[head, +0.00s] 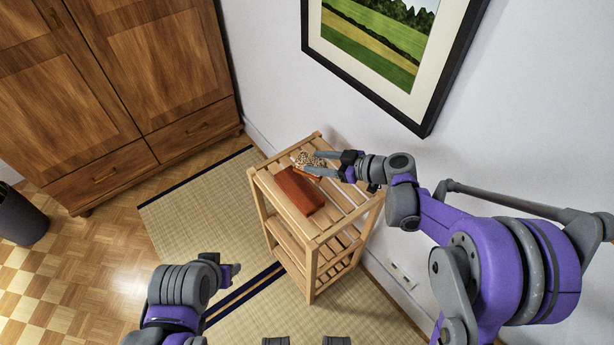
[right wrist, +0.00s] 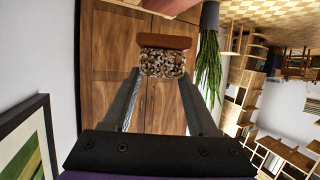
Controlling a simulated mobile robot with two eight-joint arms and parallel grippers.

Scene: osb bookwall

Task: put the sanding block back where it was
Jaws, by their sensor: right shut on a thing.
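The sanding block (head: 311,158) has a speckled, gritty face and an orange-brown side. It is between the fingers of my right gripper (head: 328,163), over the back part of the slatted wooden shelf's top (head: 338,208). In the right wrist view the sanding block (right wrist: 162,62) sits at the fingertips of my shut gripper (right wrist: 162,78). I cannot tell whether it touches the slats. My left gripper (head: 231,272) is low at the left of the shelf, partly hidden by its own wrist; its opening is unclear.
A red-brown block (head: 299,190) lies on the shelf top, just in front of the sanding block. A framed picture (head: 385,45) hangs on the wall behind. A wooden wardrobe (head: 110,90) stands at the left. Bare slats show right of the red-brown block.

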